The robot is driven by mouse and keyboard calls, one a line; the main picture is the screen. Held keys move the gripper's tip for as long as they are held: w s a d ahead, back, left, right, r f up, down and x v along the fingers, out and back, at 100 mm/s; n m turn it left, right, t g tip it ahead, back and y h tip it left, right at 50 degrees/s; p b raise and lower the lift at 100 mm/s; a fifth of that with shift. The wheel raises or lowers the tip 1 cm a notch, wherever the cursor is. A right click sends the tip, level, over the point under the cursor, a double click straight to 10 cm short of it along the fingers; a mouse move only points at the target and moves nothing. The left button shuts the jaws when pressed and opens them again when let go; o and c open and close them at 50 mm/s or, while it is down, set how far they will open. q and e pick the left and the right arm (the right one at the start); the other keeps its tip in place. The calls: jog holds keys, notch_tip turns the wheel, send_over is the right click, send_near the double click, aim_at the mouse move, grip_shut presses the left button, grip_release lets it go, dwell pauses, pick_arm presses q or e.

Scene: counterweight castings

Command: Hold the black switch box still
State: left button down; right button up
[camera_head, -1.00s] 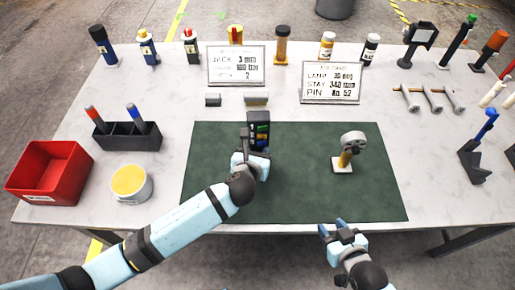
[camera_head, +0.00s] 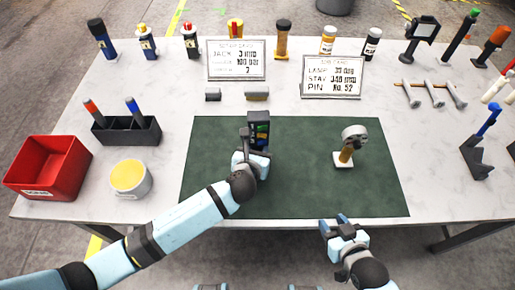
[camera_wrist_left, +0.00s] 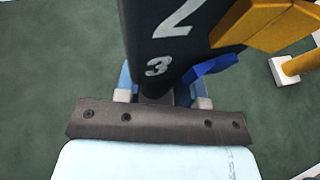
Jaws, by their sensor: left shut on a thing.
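The black switch box (camera_head: 259,128) stands upright on the green mat (camera_head: 300,190), with coloured parts on its face. In the left wrist view the box (camera_wrist_left: 165,45) shows a white 2 and 3, a blue part and a yellow-orange part at its right. My left gripper (camera_head: 250,150) is shut on the lower part of the box, at the side toward me. Its fingertips (camera_wrist_left: 160,95) are partly hidden behind the box in the wrist view. My right gripper (camera_head: 335,221) is open and empty in front of the table's near edge.
A grey-headed part on a brass stem (camera_head: 350,146) stands right of the box. Two cards (camera_head: 236,60) (camera_head: 332,77) stand behind the mat. A red bin (camera_head: 47,167), a yellow-filled tub (camera_head: 130,180) and a black holder (camera_head: 127,132) stand left. The mat's right front is clear.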

pick_arm(q)
jog(key=shift+w+f, duration=0.1)
jog(key=shift+f, duration=0.4)
pick_arm(e)
jog(key=shift+f, duration=0.4)
pick_arm(q)
jog(key=shift+f, duration=0.25)
jog(key=shift+f, duration=0.15)
pick_arm(e)
jog(key=shift+r, duration=0.1)
dwell(1.7)
pick_arm(q)
jog(key=c, duration=1.5)
grip_release()
grip_shut()
pick_arm(e)
jog(key=shift+w+d, duration=0.25)
jog(key=shift+d, duration=0.15)
grip_shut()
